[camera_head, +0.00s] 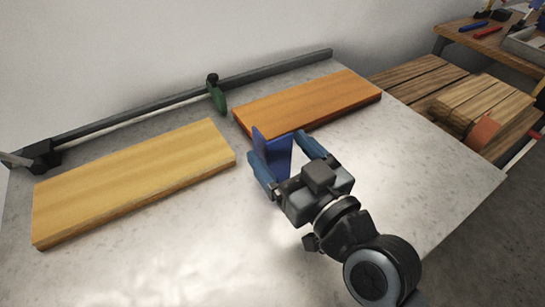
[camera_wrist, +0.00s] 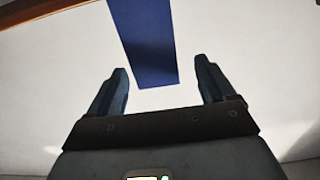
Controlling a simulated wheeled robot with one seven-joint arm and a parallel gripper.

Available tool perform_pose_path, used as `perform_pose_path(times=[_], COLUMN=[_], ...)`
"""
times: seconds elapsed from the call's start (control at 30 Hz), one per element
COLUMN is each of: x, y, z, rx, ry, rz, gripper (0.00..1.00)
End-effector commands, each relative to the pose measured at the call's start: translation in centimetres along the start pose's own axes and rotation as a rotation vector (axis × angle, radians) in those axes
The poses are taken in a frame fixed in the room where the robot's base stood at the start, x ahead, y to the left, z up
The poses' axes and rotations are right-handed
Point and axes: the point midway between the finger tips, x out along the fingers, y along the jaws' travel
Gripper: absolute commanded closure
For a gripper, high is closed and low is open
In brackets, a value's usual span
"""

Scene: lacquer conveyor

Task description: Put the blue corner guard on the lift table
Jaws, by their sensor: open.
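The blue corner guard (camera_head: 279,153) stands on the grey worktop, by the near-left edge of the orange board. In the wrist view the guard (camera_wrist: 145,45) is a blue strip between the two fingers. My gripper (camera_head: 281,150) is open, with one finger on each side of the guard. In the wrist view a gap shows between the guard and each finger of my gripper (camera_wrist: 160,78). Part of the guard is hidden behind my gripper. A low slatted wooden surface (camera_head: 415,76) at the right may be the lift table; I cannot be sure.
A yellow board (camera_head: 135,180) and an orange board (camera_head: 310,100) lie on the grey worktop (camera_head: 430,170). A dark rail (camera_head: 140,115) with a green clamp (camera_head: 216,95) runs behind them. Stacked planks (camera_head: 485,100) sit on the slatted surface. A bench (camera_head: 500,42) with tools stands at the upper right.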

Motion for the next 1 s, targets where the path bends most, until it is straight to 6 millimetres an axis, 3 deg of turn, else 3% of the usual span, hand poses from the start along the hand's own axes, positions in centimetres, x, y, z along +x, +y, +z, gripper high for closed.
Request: perform_pose_path(times=[0.3, 0.63, 1.0], x=[4.2, 5.0, 4.9], y=[0.6, 0.5, 0.5], z=[-0.4, -0.2, -0.2], rx=[0.000, 0.000, 0.000], ry=[0.000, 0.000, 0.000], rz=[0.000, 0.001, 0.001], gripper=[0.17, 0.17, 0.52])
